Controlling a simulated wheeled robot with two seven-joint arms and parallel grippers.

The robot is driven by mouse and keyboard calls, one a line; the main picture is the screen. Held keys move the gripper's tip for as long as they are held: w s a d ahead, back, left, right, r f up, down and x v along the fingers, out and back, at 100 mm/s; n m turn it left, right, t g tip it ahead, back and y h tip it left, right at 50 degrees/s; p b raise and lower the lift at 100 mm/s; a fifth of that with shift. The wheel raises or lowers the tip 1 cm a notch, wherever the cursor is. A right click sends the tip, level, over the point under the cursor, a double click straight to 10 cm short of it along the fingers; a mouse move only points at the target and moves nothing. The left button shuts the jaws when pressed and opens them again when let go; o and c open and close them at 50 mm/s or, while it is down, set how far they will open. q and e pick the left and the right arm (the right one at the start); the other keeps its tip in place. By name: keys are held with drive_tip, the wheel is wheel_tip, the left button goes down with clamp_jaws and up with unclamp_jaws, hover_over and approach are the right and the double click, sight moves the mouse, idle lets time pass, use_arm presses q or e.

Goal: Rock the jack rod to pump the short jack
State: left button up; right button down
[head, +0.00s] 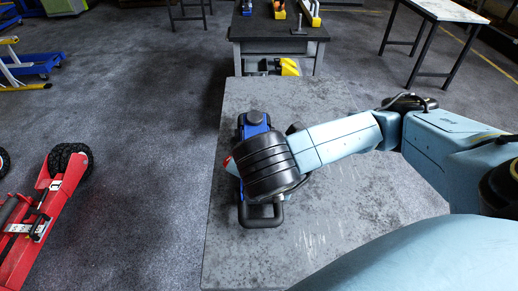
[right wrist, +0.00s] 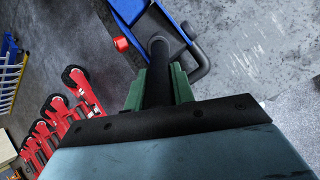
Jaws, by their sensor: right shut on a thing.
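The blue short jack (head: 257,119) lies on the grey table, with a black bar handle (head: 262,222) at its near end. My right wrist covers most of its middle in the head view. In the right wrist view the blue jack body (right wrist: 130,10), a small red part (right wrist: 121,44) and the black handle show. My right gripper (right wrist: 160,82) has its green fingers shut on the black jack rod (right wrist: 158,62), one on each side. The fingers are hidden in the head view. My left gripper is in neither view.
The grey table (head: 330,235) is otherwise bare around the jack. A workbench (head: 277,25) with tools stands beyond it, and a light-topped table (head: 455,10) at the back right. Red trolley jacks (head: 40,215) stand on the floor at the left.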

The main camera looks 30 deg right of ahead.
drive_tip(key=shift+s+a+f, duration=0.15)
drive_tip(key=shift+s+f, duration=0.05)
drive_tip(key=shift+f, duration=0.15)
drive_tip(key=shift+r, duration=0.1)
drive_tip(key=shift+w+d+r+g+p, duration=0.25)
drive_tip(key=shift+w+r+g+p, duration=0.15)
drive_tip(key=shift+w+p, duration=0.05)
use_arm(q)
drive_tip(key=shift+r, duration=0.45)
use_arm(e)
drive_tip(key=shift+w+d+r+g+y, duration=0.25)
drive_tip(key=shift+w+g+y, duration=0.15)
drive_tip(key=shift+w, duration=0.15)
drive_tip(key=shift+w+d+r+g+p, duration=0.3)
drive_tip(key=shift+w+g+p, duration=0.15)
drive_tip(key=shift+p, duration=0.1)
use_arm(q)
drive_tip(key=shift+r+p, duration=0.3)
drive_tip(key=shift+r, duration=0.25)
use_arm(e)
drive_tip(key=shift+w+d+r+g+y, duration=0.15)
drive_tip(key=shift+w+d+g+y, duration=0.1)
drive_tip(key=shift+w+g+y, duration=0.35)
drive_tip(key=shift+w, duration=0.1)
